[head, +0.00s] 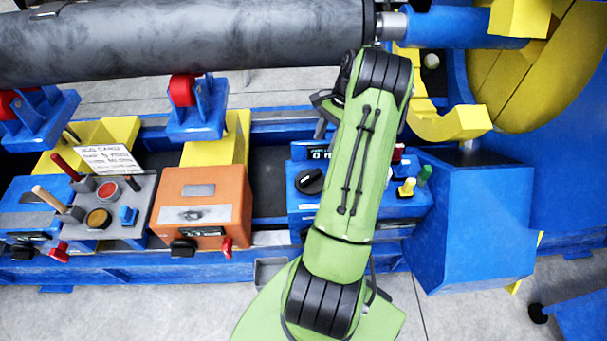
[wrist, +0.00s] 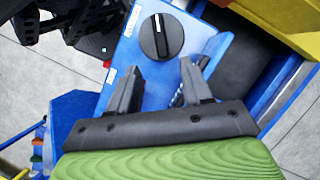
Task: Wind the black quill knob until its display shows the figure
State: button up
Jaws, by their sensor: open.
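A round black knob (head: 309,181) with a pale pointer line sits on the blue control box (head: 297,208), left of my arm. A round black knob with a white line (wrist: 161,36) also shows in the wrist view, on a blue panel, beyond my fingertips. A small dark display (head: 318,153) above the knob is partly hidden by my arm; its figure cannot be read in full. My gripper (wrist: 160,72) is open and empty, its two fingers apart and short of the knob. In the head view my arm hides most of the gripper. I see no readable quill label.
Yellow and green knobs (head: 407,187) stand right of my arm. A large dark cylinder (head: 180,40) spans the back.

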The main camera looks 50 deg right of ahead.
aim_at(312, 175)
jog(key=b+x, duration=0.3)
jog(key=x, duration=1)
jog(key=shift+a+f, duration=0.1)
grip_shut()
jog(key=shift+m, duration=0.4)
